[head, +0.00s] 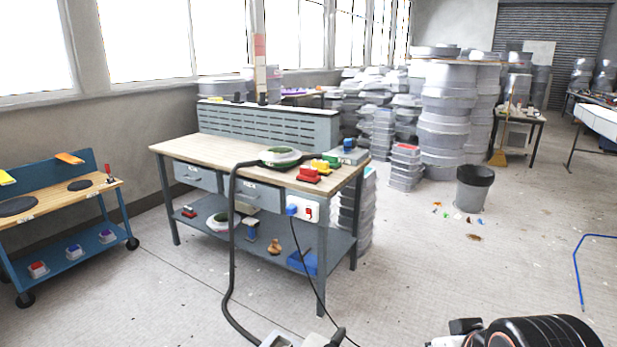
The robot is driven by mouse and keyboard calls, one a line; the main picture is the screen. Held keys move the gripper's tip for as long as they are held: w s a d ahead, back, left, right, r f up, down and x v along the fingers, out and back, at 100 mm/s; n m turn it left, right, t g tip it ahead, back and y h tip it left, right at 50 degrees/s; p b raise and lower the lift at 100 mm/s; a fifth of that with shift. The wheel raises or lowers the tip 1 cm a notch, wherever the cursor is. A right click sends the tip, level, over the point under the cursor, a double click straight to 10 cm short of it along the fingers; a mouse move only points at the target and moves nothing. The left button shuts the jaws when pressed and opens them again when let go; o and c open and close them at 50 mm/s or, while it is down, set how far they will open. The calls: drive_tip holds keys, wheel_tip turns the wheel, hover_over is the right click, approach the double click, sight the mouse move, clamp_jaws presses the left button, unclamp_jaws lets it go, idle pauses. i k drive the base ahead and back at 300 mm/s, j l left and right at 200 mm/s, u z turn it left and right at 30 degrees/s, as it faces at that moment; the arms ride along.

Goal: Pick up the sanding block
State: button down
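Several small coloured pieces sit at the right end of the wood-topped workbench (215,153). They include a red block (309,172), a yellow piece (320,164), a green piece (331,160) and a grey-and-blue piece (349,153). I cannot tell for certain which one is the sanding block; the red block is one candidate. My gripper (464,330) shows only in part at the bottom right edge, with my dark arm behind it. It is well apart from the bench, and its fingers cannot be made out.
A black hose (231,240) hangs from the bench to the floor. A round grey-and-green tool (281,155) lies on the bench. A blue cart (75,258) stands left, a bin (473,190) and stacked moulds (446,120) behind. Floor between me and the bench is mostly clear.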

sight(307, 175)
drive_tip(key=z, duration=0.7)
drive_tip(key=l+z, duration=0.2)
drive_tip(key=l, duration=0.15)
drive_tip(key=i+l+z, duration=0.2)
drive_tip(key=l, duration=0.15)
drive_tip(key=l+z, duration=0.2)
drive_tip(key=l, duration=0.15)
drive_tip(key=i+l, duration=1)
drive_tip(key=i, duration=0.2)
drive_tip(key=i+j+u, duration=0.1)
drive_tip(key=i+u, duration=0.25)
drive_tip(key=i, duration=0.25)
drive_tip(key=i+l+u, duration=0.1)
drive_tip(key=i+u, duration=0.3)
drive_tip(key=i, duration=0.2)
drive_tip(key=i+l+u, duration=0.35)
drive_tip(key=i, duration=0.25)
drive_tip(key=i+j+u, duration=0.2)
drive_tip(key=u, duration=0.2)
drive_tip(key=i+u, duration=0.7)
drive_tip(key=u, duration=0.15)
drive_tip(key=i+u, duration=0.4)
drive_tip(key=i+j, duration=0.2)
drive_tip(key=i, duration=0.15)
drive_tip(key=i+j+u, duration=0.1)
drive_tip(key=i, duration=0.25)
drive_tip(key=i+j+u, duration=0.1)
drive_tip(key=i, duration=0.3)
drive_tip(key=i+j+z, duration=0.2)
drive_tip(key=k+l, duration=0.1)
